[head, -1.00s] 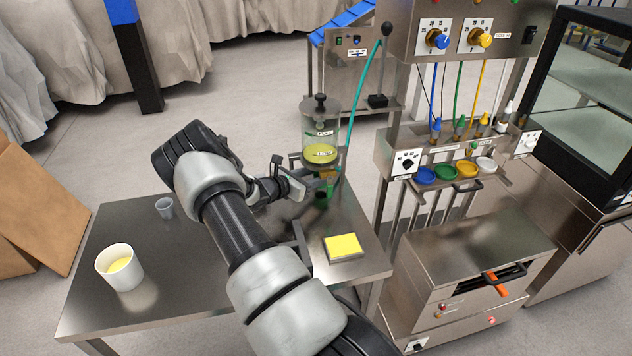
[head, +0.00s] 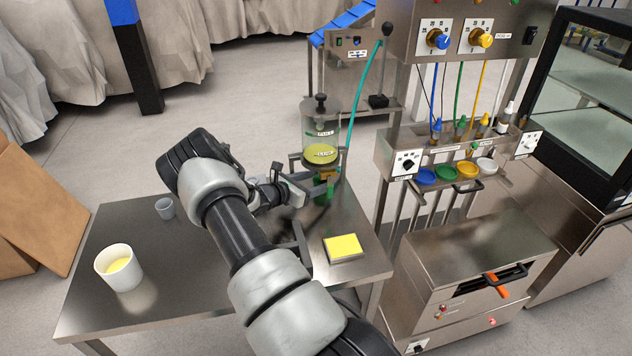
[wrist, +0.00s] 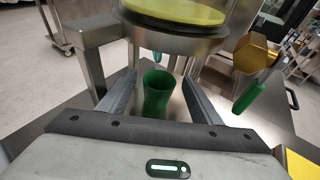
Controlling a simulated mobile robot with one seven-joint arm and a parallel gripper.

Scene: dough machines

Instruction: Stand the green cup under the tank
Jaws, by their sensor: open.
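The green cup (wrist: 157,95) stands upright on the steel table (wrist: 65,120) in the wrist view, just below the tank's round base. My gripper (wrist: 159,82) is open, with one finger on each side of the cup; I cannot tell whether either touches it. The glass tank (head: 321,125) with a yellow disc-like layer stands above the table's back right corner in the head view; its underside (wrist: 175,38) shows in the wrist view.
A green handle (wrist: 248,98) hangs close right of my gripper, beside a brass-coloured part (wrist: 258,52). A metal post (wrist: 93,72) stands on the left. On the table are a yellow-topped block (head: 343,246), a small grey cup (head: 165,208) and a white cup (head: 120,270).

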